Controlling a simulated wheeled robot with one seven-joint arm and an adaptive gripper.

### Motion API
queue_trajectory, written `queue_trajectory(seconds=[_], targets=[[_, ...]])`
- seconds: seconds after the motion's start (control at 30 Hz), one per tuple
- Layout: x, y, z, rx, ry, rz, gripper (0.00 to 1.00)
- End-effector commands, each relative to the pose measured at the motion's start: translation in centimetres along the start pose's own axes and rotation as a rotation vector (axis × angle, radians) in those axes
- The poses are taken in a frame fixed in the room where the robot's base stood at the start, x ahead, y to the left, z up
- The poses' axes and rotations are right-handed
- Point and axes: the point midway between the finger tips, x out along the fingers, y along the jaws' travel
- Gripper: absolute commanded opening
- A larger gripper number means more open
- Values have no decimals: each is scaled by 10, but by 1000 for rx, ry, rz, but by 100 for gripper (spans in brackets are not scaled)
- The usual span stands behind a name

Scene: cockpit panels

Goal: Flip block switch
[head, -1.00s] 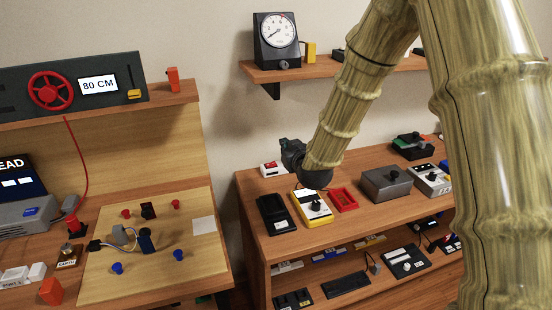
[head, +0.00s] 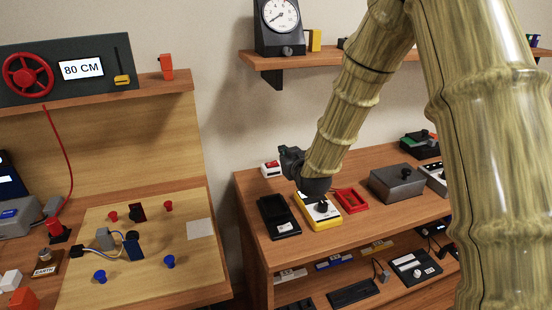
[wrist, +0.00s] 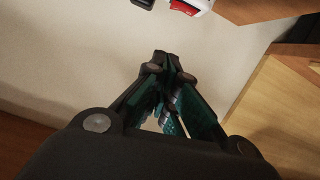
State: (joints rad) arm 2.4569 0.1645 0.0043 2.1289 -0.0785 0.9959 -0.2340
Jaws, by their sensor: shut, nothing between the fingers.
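My gripper (head: 291,161) is at the end of the bamboo-like arm, above the back left of the right-hand bench. In the wrist view its dark fingers (wrist: 165,62) meet at the tips, shut and empty. A small white block with a red top (head: 271,169) sits on the bench's back left corner, just left of my gripper. What seems to be the same block (wrist: 190,6) shows at the top edge of the wrist view, apart from the fingertips. I cannot tell for sure which device is the block switch.
A black device (head: 279,216), a yellow device with a black knob (head: 320,212), a red frame (head: 351,199) and a grey box (head: 397,183) stand along the bench. A dial gauge (head: 279,22) is on the shelf above. A wooden board (head: 190,272) lies left, across a gap.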

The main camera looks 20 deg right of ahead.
Motion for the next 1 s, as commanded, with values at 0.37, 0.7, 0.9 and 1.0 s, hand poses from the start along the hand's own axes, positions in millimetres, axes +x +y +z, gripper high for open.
queue_trajectory(seconds=[0.37,0.7,0.9,1.0], targets=[[30,-2,0,-1,0,-3,0],[86,-3,-1,-1,0,-4,0],[105,-4,14,0,-3,-4,0],[108,-4,23,0,-1,-4,0]])
